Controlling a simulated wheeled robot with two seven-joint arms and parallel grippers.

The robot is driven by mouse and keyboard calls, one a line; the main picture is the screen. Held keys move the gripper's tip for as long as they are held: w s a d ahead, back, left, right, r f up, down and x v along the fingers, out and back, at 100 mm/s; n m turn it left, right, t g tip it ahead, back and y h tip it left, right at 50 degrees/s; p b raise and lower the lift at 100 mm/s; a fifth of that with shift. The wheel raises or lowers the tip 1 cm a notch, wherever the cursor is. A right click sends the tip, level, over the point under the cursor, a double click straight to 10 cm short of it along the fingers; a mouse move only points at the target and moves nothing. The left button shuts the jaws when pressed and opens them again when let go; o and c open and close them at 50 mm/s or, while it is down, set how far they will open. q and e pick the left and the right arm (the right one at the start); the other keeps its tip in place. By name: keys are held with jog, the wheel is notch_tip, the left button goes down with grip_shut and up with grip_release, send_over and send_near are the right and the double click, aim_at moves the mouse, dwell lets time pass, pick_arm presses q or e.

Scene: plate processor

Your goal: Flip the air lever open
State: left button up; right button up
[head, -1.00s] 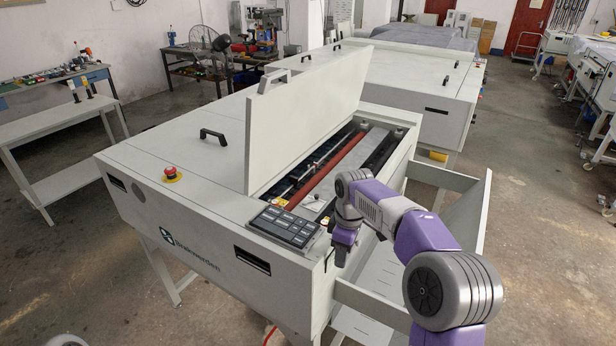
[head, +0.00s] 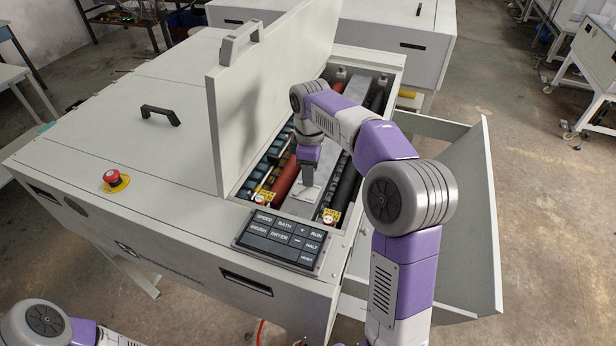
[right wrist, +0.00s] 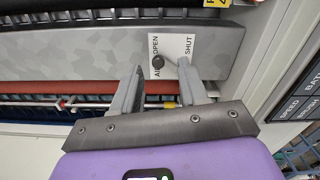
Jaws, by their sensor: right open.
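The air lever (right wrist: 158,62) shows in the right wrist view as a dark round knob with a thin rod, on a white label plate (right wrist: 187,42). The plate reads AIR, OPEN and SHUT; the knob lies at the AIR and OPEN lettering. My right gripper (right wrist: 161,67) is open, with one fingertip left of the knob and one right of it; contact cannot be told. In the head view my right gripper (head: 307,188) reaches down into the open processor (head: 190,225), hiding the lever. My left gripper is out of view; only part of that arm shows at bottom left.
The raised lid (head: 255,105) stands left of my right arm. Red rollers (head: 283,182) and dark rollers (head: 345,180) run along the opening. A keypad (head: 282,238) sits in front, a red emergency button (head: 112,177) at left. A side tray (head: 455,190) is at right.

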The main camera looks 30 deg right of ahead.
aim_at(302, 188)
jog(key=shift+w+f, duration=0.1)
jog(key=shift+f, duration=1.35)
grip_shut()
jog(key=shift+w+r+n+p, duration=0.2)
jog(key=shift+n+p, duration=0.1)
jog(key=shift+p, duration=0.2)
jog(key=shift+w+f, duration=0.1)
grip_release()
